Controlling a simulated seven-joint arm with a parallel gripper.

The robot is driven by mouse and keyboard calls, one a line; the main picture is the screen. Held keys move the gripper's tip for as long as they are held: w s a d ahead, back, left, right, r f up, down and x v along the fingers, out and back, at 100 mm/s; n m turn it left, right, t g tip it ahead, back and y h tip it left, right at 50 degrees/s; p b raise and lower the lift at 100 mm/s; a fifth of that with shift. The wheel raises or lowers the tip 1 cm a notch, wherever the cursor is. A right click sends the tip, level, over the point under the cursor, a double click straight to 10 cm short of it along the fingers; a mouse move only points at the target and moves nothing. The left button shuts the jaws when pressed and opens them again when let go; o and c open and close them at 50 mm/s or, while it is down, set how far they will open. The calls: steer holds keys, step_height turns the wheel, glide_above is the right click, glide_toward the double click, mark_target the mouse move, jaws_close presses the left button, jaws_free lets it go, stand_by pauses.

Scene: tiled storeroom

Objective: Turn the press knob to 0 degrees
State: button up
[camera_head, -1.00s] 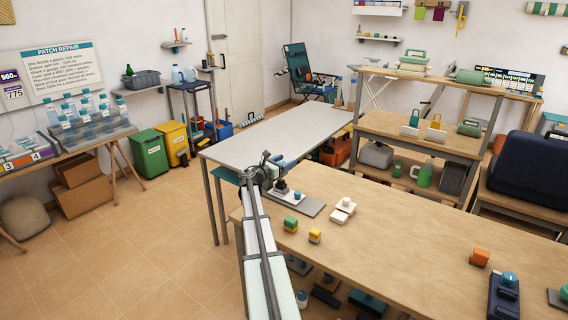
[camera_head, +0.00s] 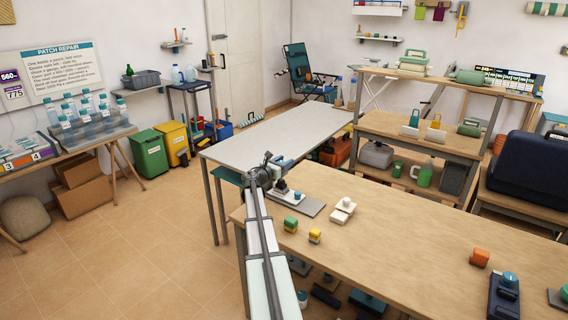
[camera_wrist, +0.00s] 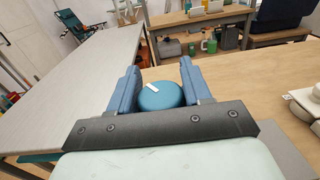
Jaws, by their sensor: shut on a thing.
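The press knob (camera_wrist: 161,97) is a round blue cap with a short white mark on its top. In the head view my gripper (camera_head: 281,172) is at the near left end of the wooden bench, over a small device on a grey plate (camera_head: 312,207).
A pale table (camera_head: 270,140) stands behind, apart from my gripper. The bench's middle is clear.

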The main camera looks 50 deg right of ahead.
steer(key=n+t, duration=0.1)
steer(key=t, duration=0.1)
steer(key=n+t, duration=0.2)
steer(key=t, duration=0.1)
steer(key=shift+w+a+y, duration=0.1)
steer(key=shift+y, duration=0.2)
steer(key=shift+w+n+t+y, duration=0.25)
steer(key=shift+n+t+y, duration=0.15)
steer(key=shift+n+t, duration=0.75)
steer(key=shift+w+n+t+y, duration=0.2)
steer(key=shift+n+t+y, duration=0.45)
steer(key=shift+t, duration=0.6)
steer(key=o, duration=1)
steer(key=shift+c, duration=0.2)
steer(key=shift+a, duration=0.1)
steer(key=v, duration=1.3)
steer(key=shift+s+a, duration=0.25)
steer(key=shift+a, duration=0.05)
steer(key=shift+f, duration=0.1)
